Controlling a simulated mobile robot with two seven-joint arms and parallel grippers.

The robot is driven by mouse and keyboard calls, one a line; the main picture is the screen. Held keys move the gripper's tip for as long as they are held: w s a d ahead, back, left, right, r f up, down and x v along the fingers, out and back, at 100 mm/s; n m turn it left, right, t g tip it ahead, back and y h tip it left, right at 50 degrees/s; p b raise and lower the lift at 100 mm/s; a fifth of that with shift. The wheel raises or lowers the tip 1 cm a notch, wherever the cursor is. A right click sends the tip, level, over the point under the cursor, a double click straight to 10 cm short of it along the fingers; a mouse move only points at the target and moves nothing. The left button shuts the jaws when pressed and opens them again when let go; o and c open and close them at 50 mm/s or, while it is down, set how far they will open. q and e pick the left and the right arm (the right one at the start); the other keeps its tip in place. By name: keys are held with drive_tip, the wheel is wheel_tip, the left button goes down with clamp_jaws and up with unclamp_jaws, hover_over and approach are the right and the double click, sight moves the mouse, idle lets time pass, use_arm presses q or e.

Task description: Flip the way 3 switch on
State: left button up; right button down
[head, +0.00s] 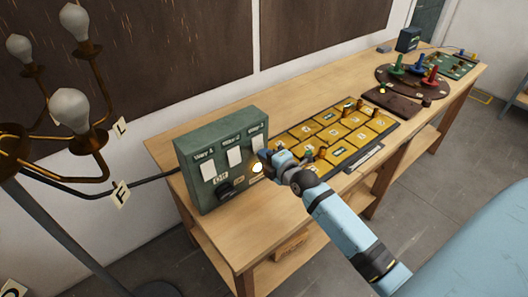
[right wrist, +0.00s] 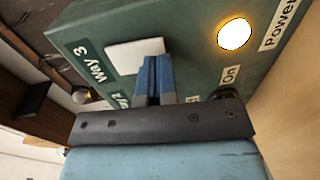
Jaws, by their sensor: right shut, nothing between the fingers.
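The green switch box (head: 222,158) stands on the left end of the bench. Its front has three white switches labelled Way 1, Way 2 and Way 3. The Way 3 switch (head: 257,142) is the rightmost and also shows in the right wrist view (right wrist: 128,55), partly covered by my fingers. My right gripper (head: 268,155) is shut and empty, its blue fingertips (right wrist: 152,72) right at the edge of that switch. I cannot tell whether they touch it, nor which way the switch is set. My left gripper is not in view.
The round power light (head: 257,167) glows; a black knob (head: 225,188) sits lower on the box. A brass lamp (head: 88,142) with bulbs that look unlit stands at left.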

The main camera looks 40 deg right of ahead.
drive_tip(key=shift+w, duration=0.35)
